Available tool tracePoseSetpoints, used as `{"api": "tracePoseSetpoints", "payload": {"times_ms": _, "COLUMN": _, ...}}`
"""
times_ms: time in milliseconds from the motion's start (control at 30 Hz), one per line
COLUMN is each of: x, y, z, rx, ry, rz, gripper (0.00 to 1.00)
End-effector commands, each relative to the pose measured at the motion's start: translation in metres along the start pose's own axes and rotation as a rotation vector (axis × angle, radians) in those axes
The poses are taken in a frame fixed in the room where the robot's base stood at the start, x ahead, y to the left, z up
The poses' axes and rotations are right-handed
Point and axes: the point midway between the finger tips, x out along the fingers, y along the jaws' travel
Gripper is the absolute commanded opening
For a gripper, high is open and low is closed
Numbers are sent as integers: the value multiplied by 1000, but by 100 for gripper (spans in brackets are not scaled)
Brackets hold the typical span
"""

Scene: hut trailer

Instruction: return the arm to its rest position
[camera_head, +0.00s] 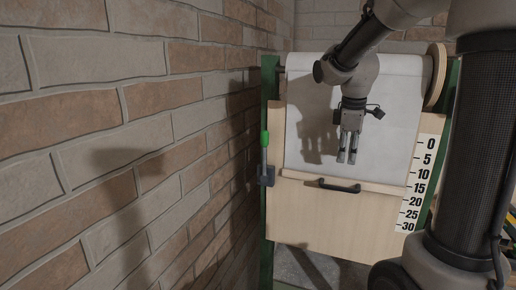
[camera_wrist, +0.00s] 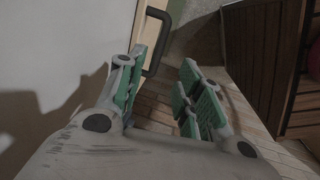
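My gripper (camera_head: 347,158) hangs with its fingers pointing down in front of the white sheet on the wooden panel, and its shadow falls on the sheet to the left. It also shows in the wrist view (camera_wrist: 163,82), where the two green-padded fingers stand apart with nothing between them. The gripper is open and empty. My arm reaches in from the upper right, bent at the joints, with the gripper above the black handle of the panel.
A wooden panel (camera_head: 310,215) with a black handle (camera_head: 339,186) is below the gripper. A white sheet (camera_head: 391,110) hangs behind it. A brick wall (camera_head: 120,130) fills the left.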

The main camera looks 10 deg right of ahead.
Motion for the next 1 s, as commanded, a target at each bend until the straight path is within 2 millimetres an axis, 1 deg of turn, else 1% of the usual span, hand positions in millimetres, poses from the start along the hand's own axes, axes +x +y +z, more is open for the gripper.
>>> {"api": "tracePoseSetpoints", "payload": {"times_ms": 67, "x": 0, "y": 0, "z": 0, "rx": 34, "ry": 0, "rz": 0, "gripper": 35}}
{"api": "tracePoseSetpoints", "payload": {"times_ms": 167, "x": 1, "y": -2, "z": 0, "rx": 143, "ry": -2, "rz": -8, "gripper": 35}}
{"api": "tracePoseSetpoints", "payload": {"times_ms": 267, "x": 12, "y": -20, "z": 7, "rx": 313, "ry": -21, "rz": -47, "gripper": 35}}
{"api": "tracePoseSetpoints", "payload": {"times_ms": 367, "x": 10, "y": -50, "z": 20, "rx": 517, "ry": -25, "rz": -68, "gripper": 35}}
{"api": "tracePoseSetpoints", "payload": {"times_ms": 400, "x": 6, "y": -64, "z": 25, "rx": 599, "ry": -22, "rz": -71, "gripper": 35}}
{"api": "tracePoseSetpoints", "payload": {"times_ms": 500, "x": -4, "y": -95, "z": 38, "rx": 760, "ry": -4, "rz": -73, "gripper": 35}}
{"api": "tracePoseSetpoints", "payload": {"times_ms": 633, "x": -18, "y": -135, "z": 54, "rx": 926, "ry": 43, "rz": -64, "gripper": 35}}
{"api": "tracePoseSetpoints", "payload": {"times_ms": 700, "x": -24, "y": -157, "z": 63, "rx": 990, "ry": 79, "rz": -58, "gripper": 35}}
{"api": "tracePoseSetpoints", "payload": {"times_ms": 800, "x": -31, "y": -180, "z": 73, "rx": 1018, "ry": 138, "rz": -40, "gripper": 35}}
{"api": "tracePoseSetpoints", "payload": {"times_ms": 900, "x": -38, "y": -192, "z": 78, "rx": 1012, "ry": 193, "rz": -16, "gripper": 35}}
{"api": "tracePoseSetpoints", "payload": {"times_ms": 1000, "x": -47, "y": -194, "z": 80, "rx": 1007, "ry": 234, "rz": 5, "gripper": 35}}
